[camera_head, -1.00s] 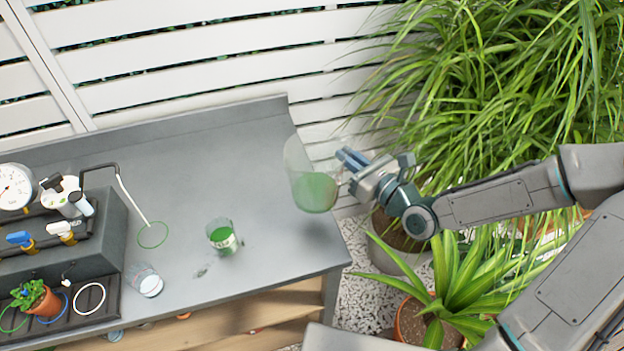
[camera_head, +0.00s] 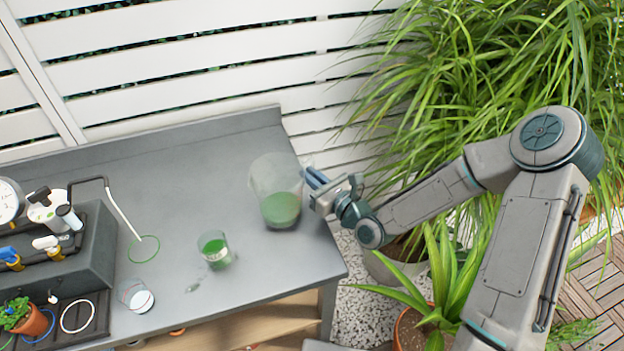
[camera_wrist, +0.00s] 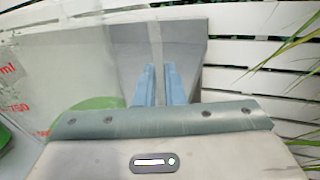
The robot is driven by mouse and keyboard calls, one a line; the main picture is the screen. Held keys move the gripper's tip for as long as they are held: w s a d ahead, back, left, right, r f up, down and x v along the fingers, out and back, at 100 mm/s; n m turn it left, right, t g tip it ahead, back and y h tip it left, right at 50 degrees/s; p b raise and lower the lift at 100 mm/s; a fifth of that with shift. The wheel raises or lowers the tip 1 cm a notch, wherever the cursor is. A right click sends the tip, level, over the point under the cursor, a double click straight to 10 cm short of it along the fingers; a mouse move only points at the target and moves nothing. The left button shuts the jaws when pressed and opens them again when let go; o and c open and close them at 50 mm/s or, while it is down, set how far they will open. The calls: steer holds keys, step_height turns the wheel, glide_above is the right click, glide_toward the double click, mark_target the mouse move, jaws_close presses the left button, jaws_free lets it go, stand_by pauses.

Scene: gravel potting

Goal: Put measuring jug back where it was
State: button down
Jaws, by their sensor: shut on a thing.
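The measuring jug (camera_head: 277,181) is a large clear vessel with green liquid in its lower part. It is above the right end of the grey bench, close to upright; I cannot tell whether its base touches the top. My gripper (camera_head: 314,179) is at its right side, shut on it. In the wrist view the jug (camera_wrist: 60,95) fills the left side, with red markings and green liquid, and the blue fingers of my gripper (camera_wrist: 159,85) are close together at its edge. A green ring (camera_head: 144,249) is marked on the bench, left of the jug.
A small glass with green liquid (camera_head: 215,250) stands on the bench (camera_head: 180,190) left of the jug. Another clear glass (camera_head: 137,296) is nearer the front edge. A dark unit with a gauge and taps (camera_head: 55,245) and a potted plant (camera_head: 28,318) are at left. The bench's back middle is clear.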

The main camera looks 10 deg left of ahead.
steer(key=shift+f, duration=0.45)
steer(key=shift+f, duration=0.1)
steer(key=shift+f, duration=0.15)
steer(key=c, duration=1.5)
jaws_free()
steer(key=shift+c, duration=0.2)
